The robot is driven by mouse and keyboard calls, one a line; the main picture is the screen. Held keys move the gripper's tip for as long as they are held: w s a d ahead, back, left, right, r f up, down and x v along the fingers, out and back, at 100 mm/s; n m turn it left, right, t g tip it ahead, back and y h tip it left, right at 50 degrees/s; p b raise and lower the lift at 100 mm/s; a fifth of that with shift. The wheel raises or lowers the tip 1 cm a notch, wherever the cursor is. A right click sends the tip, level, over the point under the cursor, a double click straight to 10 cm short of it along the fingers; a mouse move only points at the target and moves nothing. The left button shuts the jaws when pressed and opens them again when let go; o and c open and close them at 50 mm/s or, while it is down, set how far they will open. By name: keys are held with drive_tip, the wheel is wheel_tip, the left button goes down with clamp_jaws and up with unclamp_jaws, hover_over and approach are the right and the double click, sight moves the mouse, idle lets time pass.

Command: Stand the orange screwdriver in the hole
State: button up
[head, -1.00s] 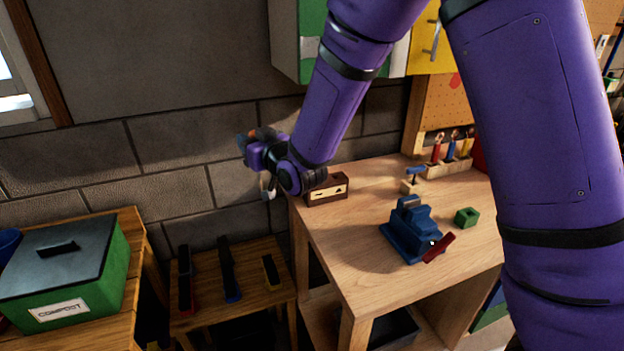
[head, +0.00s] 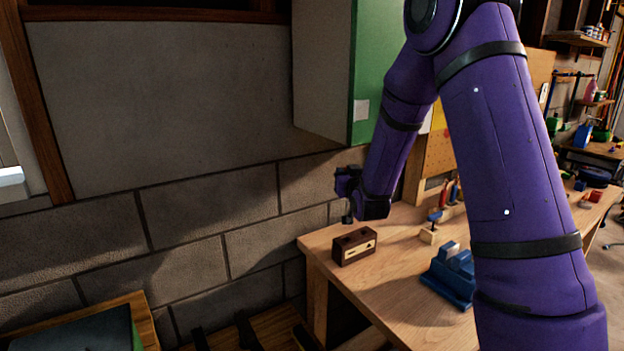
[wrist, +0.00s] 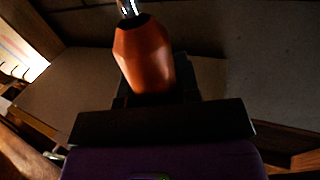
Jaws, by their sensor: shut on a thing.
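My gripper (head: 347,205) shows small and dark in the head view, just behind and above a dark brown block with a pale label (head: 354,246) near the bench's left end. In the wrist view my gripper (wrist: 157,98) is shut on the orange screwdriver (wrist: 143,55). Its orange handle sticks out past the dark jaws, with a bit of metal shank at the top edge of the picture. The rest of the shank and its tip are out of the picture. The screwdriver is hard to make out in the head view. I cannot make out a hole for certain.
On the wooden bench (head: 395,265) stand a blue vise (head: 450,272) and a small wooden block with a blue-handled tool (head: 430,233). Red and blue handled tools (head: 446,192) stand behind. A green cabinet (head: 370,75) hangs above, beside the block wall (head: 200,205).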

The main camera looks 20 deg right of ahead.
drive_tip(key=shift+d+h, duration=0.3)
drive_tip(key=shift+d, duration=0.05)
drive_tip(key=shift+f, duration=0.1)
hover_over(345, 236)
wheel_tip(345, 236, down, 10)
drive_tip(key=shift+f, duration=0.15)
idle(1.7)
drive_tip(key=shift+f, duration=1.95)
drive_tip(key=o, duration=1)
drive_tip(key=shift+s, duration=0.1)
drive_tip(key=v, duration=1)
drive_tip(key=shift+s, duration=0.35)
